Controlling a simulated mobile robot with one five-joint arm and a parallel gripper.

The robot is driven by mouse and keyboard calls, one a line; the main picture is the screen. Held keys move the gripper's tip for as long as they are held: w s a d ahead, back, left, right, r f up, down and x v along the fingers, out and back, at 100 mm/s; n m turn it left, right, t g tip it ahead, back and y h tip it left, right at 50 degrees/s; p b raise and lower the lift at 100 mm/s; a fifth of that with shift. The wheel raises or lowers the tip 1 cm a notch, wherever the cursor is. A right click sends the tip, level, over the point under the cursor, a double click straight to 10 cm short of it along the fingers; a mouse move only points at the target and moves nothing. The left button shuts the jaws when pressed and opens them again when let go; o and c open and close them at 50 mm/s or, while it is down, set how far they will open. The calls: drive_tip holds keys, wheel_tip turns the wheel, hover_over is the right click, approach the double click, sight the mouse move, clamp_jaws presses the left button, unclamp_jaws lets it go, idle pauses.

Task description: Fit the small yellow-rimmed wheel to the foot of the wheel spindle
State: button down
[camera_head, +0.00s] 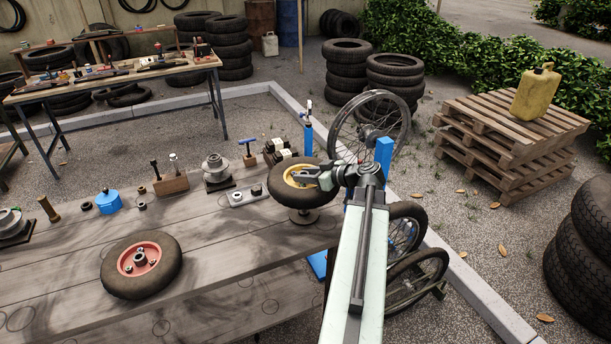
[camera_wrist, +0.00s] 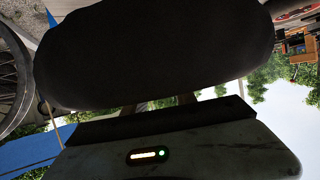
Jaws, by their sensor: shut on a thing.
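The small yellow-rimmed wheel (camera_head: 279,184) has a black tyre and is at the bench's right end in the head view. My gripper (camera_head: 304,176) is shut on it at the yellow rim and hub. Just under the wheel, a dark round-footed stand (camera_head: 303,217) rises from the bench; it looks like the wheel spindle. The wheel hides its upper part, so I cannot tell whether the wheel is around it or only above it. In the wrist view the tyre (camera_wrist: 155,55) fills the upper middle and hides the fingertips.
A larger wheel with a red rim (camera_head: 140,262) lies on the bench (camera_head: 215,235) at front left. Blue posts (camera_head: 383,155) and a spoked wheel (camera_head: 370,122) stand close behind my arm.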

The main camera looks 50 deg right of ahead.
drive_tip(key=shift+f+b, duration=5.2)
drive_tip(key=shift+b, duration=0.05)
drive_tip(key=c, duration=0.5)
unclamp_jaws()
drive_tip(key=shift+p+v, duration=1.4)
drive_tip(key=shift+v, duration=2.15)
drive_tip(key=p+v, duration=0.3)
drive_tip(key=v, duration=0.4)
drive_tip(key=shift+s+r, duration=0.15)
drive_tip(key=shift+s, duration=0.25)
